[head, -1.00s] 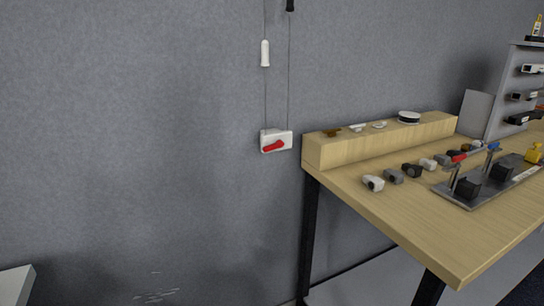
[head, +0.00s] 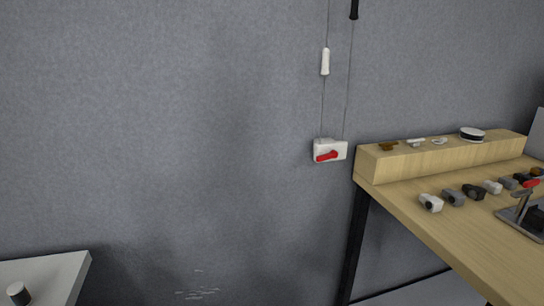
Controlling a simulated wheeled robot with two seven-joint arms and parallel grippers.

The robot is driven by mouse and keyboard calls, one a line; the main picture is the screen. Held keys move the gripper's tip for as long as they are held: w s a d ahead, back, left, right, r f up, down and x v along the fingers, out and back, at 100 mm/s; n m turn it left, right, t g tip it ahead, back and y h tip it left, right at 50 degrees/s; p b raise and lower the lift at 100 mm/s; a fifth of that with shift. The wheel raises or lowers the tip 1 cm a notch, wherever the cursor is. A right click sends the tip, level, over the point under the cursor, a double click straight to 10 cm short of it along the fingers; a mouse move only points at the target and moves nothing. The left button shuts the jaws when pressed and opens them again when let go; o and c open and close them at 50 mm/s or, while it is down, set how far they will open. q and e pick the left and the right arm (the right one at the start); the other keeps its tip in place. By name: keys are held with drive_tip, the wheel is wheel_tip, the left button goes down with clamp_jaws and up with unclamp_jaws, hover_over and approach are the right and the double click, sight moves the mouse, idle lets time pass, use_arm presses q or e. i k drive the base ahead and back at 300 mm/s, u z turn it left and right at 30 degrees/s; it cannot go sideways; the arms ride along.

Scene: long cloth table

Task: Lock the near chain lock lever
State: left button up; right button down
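A white chain lock box (head: 340,148) is on the grey wall, just left of the wooden table, in the head view. Its red lever (head: 327,156) lies across the front, close to level with a slight tilt. Two thin cords run up from the box; a white pull handle (head: 325,62) hangs on the left one and a black piece (head: 354,9) is on the right one at the top edge. Neither of my grippers is in view.
A wooden table (head: 455,225) with a raised back ledge (head: 445,157) stands at the right, with several small fittings on it. A white surface (head: 62,276) bearing a dark cylinder (head: 18,293) is at the lower left. The space between them before the wall looks clear.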

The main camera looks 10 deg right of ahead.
sight(333, 154)
drive_tip(key=u, duration=0.05)
drive_tip(key=i, duration=0.9)
drive_tip(key=z, duration=0.55)
